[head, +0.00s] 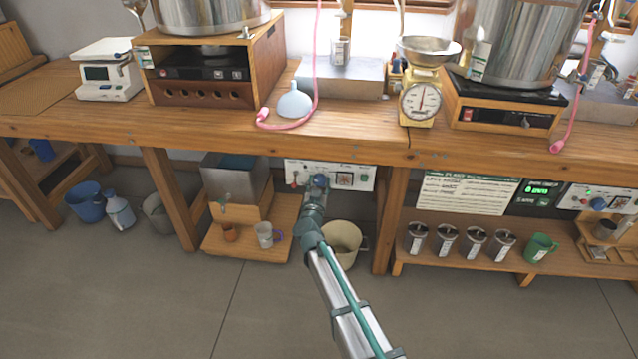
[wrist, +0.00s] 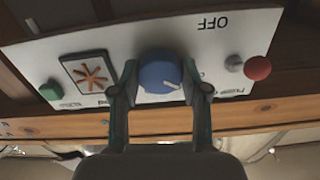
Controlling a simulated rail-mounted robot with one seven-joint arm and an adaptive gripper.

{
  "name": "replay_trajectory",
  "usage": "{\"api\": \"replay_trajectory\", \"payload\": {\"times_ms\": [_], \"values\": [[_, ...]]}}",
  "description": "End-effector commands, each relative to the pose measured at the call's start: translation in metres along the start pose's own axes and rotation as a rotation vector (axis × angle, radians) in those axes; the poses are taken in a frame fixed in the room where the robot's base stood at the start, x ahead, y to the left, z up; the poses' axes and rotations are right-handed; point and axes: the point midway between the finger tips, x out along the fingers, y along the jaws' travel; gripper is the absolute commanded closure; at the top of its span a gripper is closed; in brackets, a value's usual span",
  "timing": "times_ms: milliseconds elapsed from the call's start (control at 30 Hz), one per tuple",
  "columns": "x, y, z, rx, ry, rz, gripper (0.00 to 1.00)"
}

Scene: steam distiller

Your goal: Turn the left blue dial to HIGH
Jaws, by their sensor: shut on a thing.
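The left blue dial (head: 320,181) is on a white control panel (head: 352,177) under the left bench. My gripper (head: 317,190) reaches up to it from the front, and hides part of it in the head view. In the wrist view, which shows the panel upside down, the dial (wrist: 160,75) sits between the two fingertips of my gripper (wrist: 160,88). The fingers are shut on the dial's sides. A white pointer mark shows on the dial's lower right. The word OFF (wrist: 212,22) is readable on the panel; a HIGH label is not readable.
The panel also carries a red knob (wrist: 257,68), a green button (wrist: 50,91) and an orange starburst sign (wrist: 89,75). The wooden bench edge (head: 270,137) runs just above. A beige bucket (head: 343,240) and a low shelf with a mug (head: 265,234) are below.

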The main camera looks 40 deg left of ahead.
Motion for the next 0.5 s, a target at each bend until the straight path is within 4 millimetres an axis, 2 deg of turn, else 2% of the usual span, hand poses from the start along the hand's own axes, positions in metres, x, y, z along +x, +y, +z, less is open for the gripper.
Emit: {"api": "replay_trajectory", "payload": {"times_ms": [500], "values": [[-0.0004, 0.0001, -0.0005, 0.429, 0.000, 0.000, 0.90]]}}
